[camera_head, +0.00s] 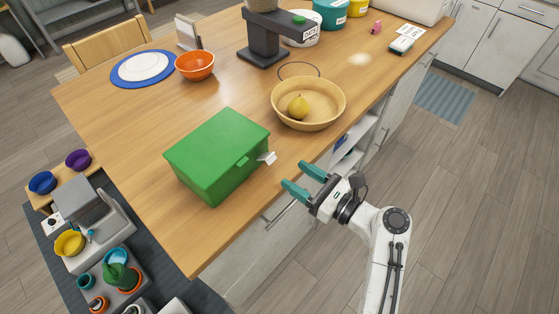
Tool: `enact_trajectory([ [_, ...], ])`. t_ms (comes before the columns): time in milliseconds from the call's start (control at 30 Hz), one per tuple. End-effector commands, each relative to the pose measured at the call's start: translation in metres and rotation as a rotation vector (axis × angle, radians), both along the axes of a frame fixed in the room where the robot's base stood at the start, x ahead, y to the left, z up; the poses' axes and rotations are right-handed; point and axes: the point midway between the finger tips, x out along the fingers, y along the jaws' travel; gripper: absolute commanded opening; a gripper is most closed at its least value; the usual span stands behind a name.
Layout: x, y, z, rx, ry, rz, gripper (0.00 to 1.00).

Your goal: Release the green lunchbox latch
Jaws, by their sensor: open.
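The green lunchbox (217,150) stands on the wooden table near its front edge, with its lid down. A small green latch (243,162) shows on its right-hand front side. A small white tag-like piece (268,158) sticks out beside that side. My gripper (299,179) has green fingers, is open and empty, and is just off the table's front edge, to the right of the lunchbox and apart from it. The fingers point left toward the lunchbox. Whether the latch is fastened is too small to tell.
A tan bowl (329,104) with a yellow pear (298,107) stands right of the lunchbox. An orange bowl (195,65), a blue-rimmed plate (142,68) and a dark dispenser stand (265,42) are farther back. The tabletop (120,108) left of the lunchbox is clear.

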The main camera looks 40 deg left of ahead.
Motion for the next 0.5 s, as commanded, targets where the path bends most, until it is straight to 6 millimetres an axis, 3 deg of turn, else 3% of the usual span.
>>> enact_trajectory([
  [200,0.000,0.039,0.001,0.001,0.001,0.002,0.57],
  [500,0.001,0.062,0.000,0.000,0.000,-0.001,0.57],
])
